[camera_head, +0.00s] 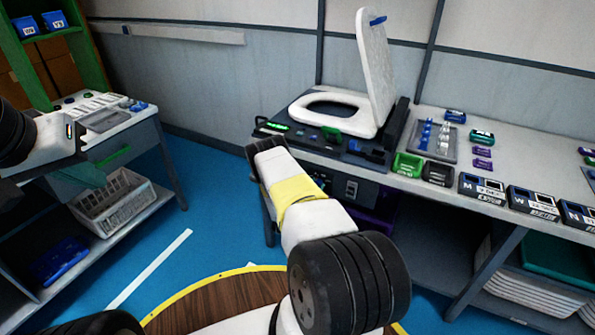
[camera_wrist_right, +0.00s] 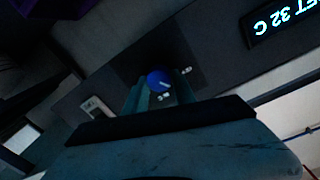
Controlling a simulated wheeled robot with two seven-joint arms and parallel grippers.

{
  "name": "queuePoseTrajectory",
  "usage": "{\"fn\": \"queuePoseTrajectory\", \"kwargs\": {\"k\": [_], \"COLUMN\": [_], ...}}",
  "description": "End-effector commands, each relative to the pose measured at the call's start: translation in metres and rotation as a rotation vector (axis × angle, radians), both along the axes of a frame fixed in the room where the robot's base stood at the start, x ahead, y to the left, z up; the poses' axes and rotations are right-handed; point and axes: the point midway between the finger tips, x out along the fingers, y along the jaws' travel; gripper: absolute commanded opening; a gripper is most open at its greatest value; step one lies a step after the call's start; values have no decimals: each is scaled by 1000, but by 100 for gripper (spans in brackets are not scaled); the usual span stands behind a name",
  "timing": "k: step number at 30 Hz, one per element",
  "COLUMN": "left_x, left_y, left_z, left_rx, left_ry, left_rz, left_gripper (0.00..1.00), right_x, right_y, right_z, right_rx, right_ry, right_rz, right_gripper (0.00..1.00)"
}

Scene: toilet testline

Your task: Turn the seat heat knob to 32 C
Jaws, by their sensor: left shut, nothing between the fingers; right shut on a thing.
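The seat heat knob (camera_wrist_right: 158,79) is a round blue knob with a pale mark, on a dark panel in the right wrist view. My right gripper (camera_wrist_right: 158,93) is shut on it, one finger on each side. A display (camera_wrist_right: 284,20) near it, upside down in this view, ends in "32 C". In the head view the toilet seat unit (camera_head: 332,132) stands on the bench with its lid raised; my right arm reaches its front and hides the knob and fingers. My left gripper (camera_head: 90,178) is at the left, shut and empty, away from the unit.
A shelf table with a white basket (camera_head: 115,203) stands at the left. On the bench right of the toilet are a green bin (camera_head: 408,165), a grey tray (camera_head: 437,141) and several black labelled boxes (camera_head: 482,188). Blue floor lies clear between the tables.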

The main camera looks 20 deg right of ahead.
Motion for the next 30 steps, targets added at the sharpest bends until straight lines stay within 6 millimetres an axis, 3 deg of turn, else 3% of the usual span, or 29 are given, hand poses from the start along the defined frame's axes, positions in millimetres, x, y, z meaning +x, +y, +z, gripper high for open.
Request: {"fn": "queuePoseTrajectory", "kwargs": {"k": [10, 27, 28, 30], "left_x": [0, 0, 0, 0], "left_y": [0, 0, 0, 0], "left_z": [0, 0, 0, 0], "left_rx": [0, 0, 0, 0], "left_ry": [0, 0, 0, 0], "left_rz": [0, 0, 0, 0], "left_gripper": [0, 0, 0, 0], "right_x": [0, 0, 0, 0], "right_y": [-1, -1, -1, -1], "right_z": [0, 0, 0, 0], "right_rx": [101, 121, 121, 121], "right_ry": [-119, -142, -142, -142], "right_rz": [-1, 0, 0, 0], "right_gripper": [0, 0, 37, 51]}}
